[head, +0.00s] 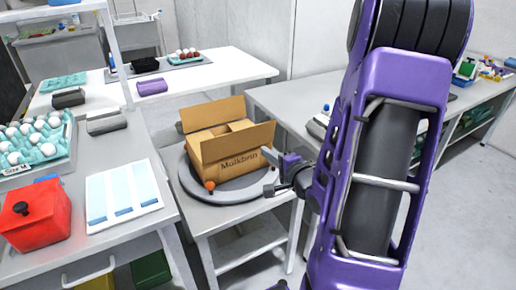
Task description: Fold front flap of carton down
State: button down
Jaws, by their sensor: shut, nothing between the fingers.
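A brown cardboard carton (208,152) with dark lettering on its front sits on a round grey turntable (238,190). Its back flap (212,113) stands up. Its front flap (252,138) also stands raised along the near top edge. Between them, a lower brown flap or panel (238,126) shows at the opening; the rest of the inside is hidden. My gripper (270,173) is shut and empty, just right of the carton's front face, below the right end of the front flap. I cannot tell whether it touches the carton.
To the left, a table holds a red box (36,219), a white-blue panel (122,197) and a tray of white eggs (68,153). A bench (284,108) stands behind at right.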

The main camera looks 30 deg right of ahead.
jog(key=b, duration=0.1)
send_near(241, 131)
jog(key=w, duration=0.1)
jog(key=w+f, duration=0.1)
jog(key=w, duration=0.3)
jog(key=shift+f, duration=0.35)
jog(key=shift+w, duration=0.7)
jog(key=shift+a+r, duration=0.1)
jog(key=shift+r, duration=0.05)
jog(key=shift+w+r+p, duration=0.15)
jog(key=shift+r+p, duration=0.05)
jog(key=shift+p, duration=0.2)
jog(key=shift+w+g, duration=0.15)
jog(key=shift+g, duration=0.15)
jog(key=shift+w+p, duration=0.1)
jog(key=shift+p, duration=0.4)
